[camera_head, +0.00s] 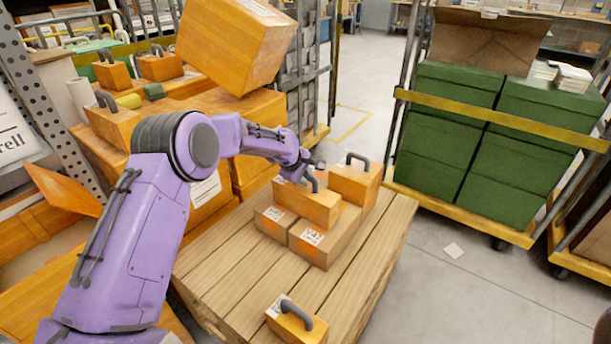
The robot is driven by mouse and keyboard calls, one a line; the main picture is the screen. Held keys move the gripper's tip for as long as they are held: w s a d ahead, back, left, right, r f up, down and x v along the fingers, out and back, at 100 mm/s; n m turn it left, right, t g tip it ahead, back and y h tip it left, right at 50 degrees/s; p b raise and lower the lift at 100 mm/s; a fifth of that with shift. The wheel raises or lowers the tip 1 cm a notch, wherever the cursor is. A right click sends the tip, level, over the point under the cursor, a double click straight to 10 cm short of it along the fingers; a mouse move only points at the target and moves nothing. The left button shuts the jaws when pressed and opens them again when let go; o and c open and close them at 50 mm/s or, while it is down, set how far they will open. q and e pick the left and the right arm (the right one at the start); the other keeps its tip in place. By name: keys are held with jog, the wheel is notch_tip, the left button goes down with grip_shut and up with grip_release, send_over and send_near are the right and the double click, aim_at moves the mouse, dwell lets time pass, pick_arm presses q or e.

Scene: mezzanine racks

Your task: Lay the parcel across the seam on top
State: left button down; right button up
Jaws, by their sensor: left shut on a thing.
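My left gripper (311,172) is shut on the dark handle of an orange parcel (308,205). The parcel is over the back part of two lower cartons, a left one (272,222) and a right one (322,243), and spans the line between them. It looks level and very close to their tops; I cannot tell whether it touches. The lower cartons carry white labels and stand side by side on a wooden pallet (235,275). My right gripper is not in view.
Another handled parcel (354,187) is right behind the held one. A small handled parcel (290,322) stands at the pallet's front. A large orange carton (235,45) is at upper left. Green boxes (510,165) fill a yellow-railed cart at right.

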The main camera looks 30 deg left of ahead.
pick_arm(q)
jog(key=shift+w+f, duration=0.1)
jog(key=c, duration=0.9)
grip_release()
jog(key=p+v, duration=0.1)
jog(key=v, duration=1.1)
jog(key=shift+r+p, duration=0.35)
